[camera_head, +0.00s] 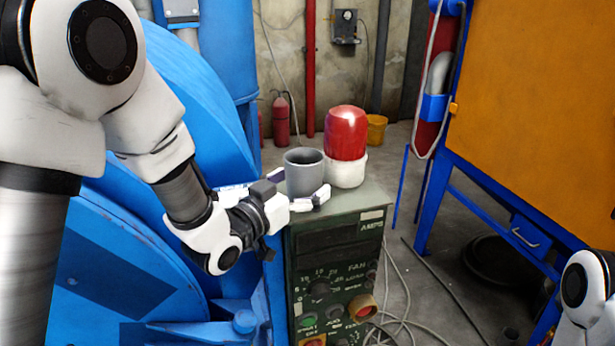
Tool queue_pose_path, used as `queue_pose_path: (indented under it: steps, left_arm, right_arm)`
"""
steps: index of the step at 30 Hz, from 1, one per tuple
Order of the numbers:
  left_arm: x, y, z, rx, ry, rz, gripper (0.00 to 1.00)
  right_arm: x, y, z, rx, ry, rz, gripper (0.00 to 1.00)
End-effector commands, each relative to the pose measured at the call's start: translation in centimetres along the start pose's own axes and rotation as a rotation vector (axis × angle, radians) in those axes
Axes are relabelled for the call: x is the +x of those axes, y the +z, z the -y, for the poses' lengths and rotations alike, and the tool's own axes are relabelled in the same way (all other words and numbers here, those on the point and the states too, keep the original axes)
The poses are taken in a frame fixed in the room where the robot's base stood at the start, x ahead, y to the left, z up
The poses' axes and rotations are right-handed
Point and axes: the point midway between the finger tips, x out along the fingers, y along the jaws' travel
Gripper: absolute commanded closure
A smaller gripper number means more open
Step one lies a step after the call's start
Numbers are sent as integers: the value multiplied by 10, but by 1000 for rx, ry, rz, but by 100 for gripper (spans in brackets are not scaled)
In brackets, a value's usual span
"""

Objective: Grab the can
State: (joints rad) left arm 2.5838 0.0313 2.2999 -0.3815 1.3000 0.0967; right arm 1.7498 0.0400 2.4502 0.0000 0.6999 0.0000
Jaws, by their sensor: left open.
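A grey can (303,174), open at the top, stands upright on top of a dark green control box (335,255). My left gripper (305,192) is open at the can's left and front side. One finger reaches in front of the can's lower part, and the other finger is partly hidden near its left side. I cannot tell whether the fingers touch the can. My right gripper is not in view; only a part of my right arm shows at the bottom right.
A red lamp (346,134) on a white base stands just right of and behind the can. A blue drum machine (130,255) fills the left. An orange panel (545,120) on a blue frame stands at right. Loose cables (402,290) lie on the floor.

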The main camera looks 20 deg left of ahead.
Motion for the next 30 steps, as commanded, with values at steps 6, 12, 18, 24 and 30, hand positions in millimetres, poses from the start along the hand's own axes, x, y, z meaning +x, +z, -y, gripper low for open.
queue_pose_path:
  steps: [6, 12, 18, 24, 30]
  left_arm:
    - [19, 0, 0, -2, -1, 1, 1]
    - [18, 1, 1, -2, -2, 2, 30]
    - [18, 1, 1, -2, -2, 3, 77]
    - [18, 1, 1, -2, -2, 2, 77]
    - [21, -8, 2, -2, -3, 1, 76]
  right_arm:
    - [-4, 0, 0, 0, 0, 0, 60]
    - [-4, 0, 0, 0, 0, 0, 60]
    - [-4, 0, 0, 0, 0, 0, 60]
    - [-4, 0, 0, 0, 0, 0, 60]
    - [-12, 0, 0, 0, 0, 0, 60]
